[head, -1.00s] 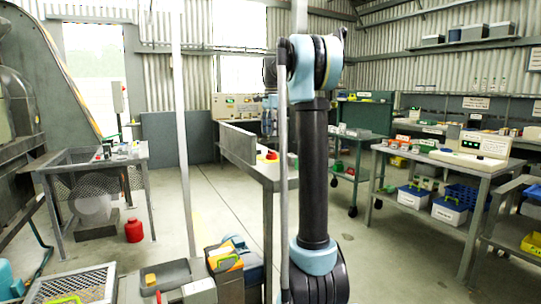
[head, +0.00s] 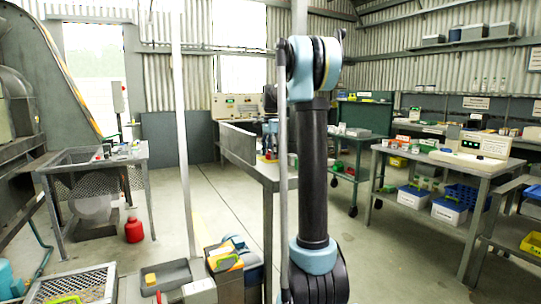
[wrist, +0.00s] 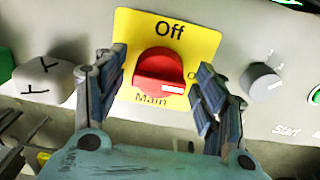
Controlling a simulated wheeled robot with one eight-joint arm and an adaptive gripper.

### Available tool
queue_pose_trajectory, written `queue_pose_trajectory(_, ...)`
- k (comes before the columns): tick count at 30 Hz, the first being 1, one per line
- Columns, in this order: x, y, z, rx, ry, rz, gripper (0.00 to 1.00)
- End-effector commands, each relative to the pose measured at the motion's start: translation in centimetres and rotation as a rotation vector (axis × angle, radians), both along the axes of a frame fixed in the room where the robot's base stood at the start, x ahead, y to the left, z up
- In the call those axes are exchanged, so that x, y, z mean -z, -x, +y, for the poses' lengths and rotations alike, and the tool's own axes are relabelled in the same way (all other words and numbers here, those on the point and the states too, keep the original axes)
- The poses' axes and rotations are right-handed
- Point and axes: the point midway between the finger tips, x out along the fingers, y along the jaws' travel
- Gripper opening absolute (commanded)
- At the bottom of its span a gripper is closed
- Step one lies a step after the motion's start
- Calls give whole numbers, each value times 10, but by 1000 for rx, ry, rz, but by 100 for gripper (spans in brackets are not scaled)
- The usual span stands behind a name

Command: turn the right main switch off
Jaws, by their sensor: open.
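In the wrist view, a red rotary switch (wrist: 160,75) sits on a yellow plate (wrist: 200,38) lettered "Off" at the top and "Main" at the bottom. A white mark on the knob points right, towards a letter partly hidden by my right finger. My gripper (wrist: 162,63) is open, with one finger on each side of the knob. Gaps show between the fingers and the knob, so I see no grip on it. In the head view, a pale control panel (head: 233,104) stands at the back; my arm hides my gripper.
In the head view, a grey bench (head: 258,168) stands before the panel. Open floor lies left of it.

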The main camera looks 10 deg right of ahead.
Motion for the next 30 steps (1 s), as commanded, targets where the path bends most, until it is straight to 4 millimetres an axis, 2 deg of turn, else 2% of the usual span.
queue_pose_trajectory(2, 0, 0, 0, 0, 0, 0, 64)
queue_pose_trajectory(8, 0, 0, 0, 0, 0, 0, 19)
queue_pose_trajectory(20, 0, -1, 1, -44, 0, -1, 19)
queue_pose_trajectory(30, 0, -1, 2, -272, -1, -2, 19)
